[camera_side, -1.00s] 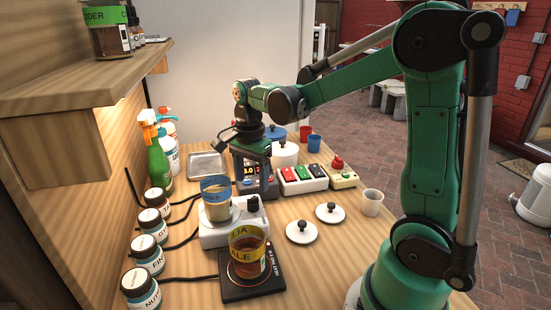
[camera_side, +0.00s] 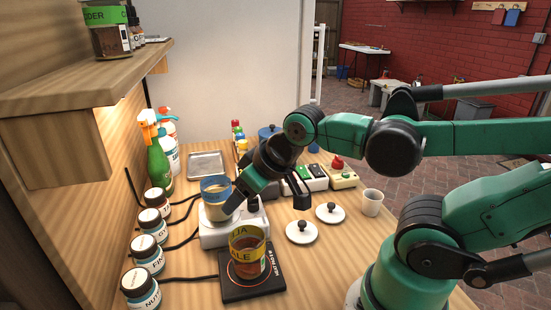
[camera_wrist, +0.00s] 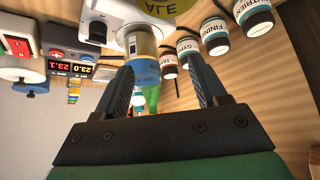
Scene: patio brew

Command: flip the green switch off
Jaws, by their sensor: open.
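My gripper (camera_side: 238,190) is left of the box in the side view, tilted down to the left near the blue-labelled beaker (camera_side: 214,188). My forearm and gripper hide the box's left part. In the wrist view the open jaws (camera_wrist: 163,85) have the blue-labelled beaker (camera_wrist: 146,68) showing between and beyond them; contact cannot be told.
An amber beaker (camera_side: 247,256) stands on a black hot plate (camera_side: 255,288) in front. Two knobbed lids (camera_side: 301,233) and a white cup (camera_side: 372,203) lie to the right. Several jars (camera_side: 141,287) line the left wall. A yellowish box with a red knob (camera_side: 340,177) adjoins the switches.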

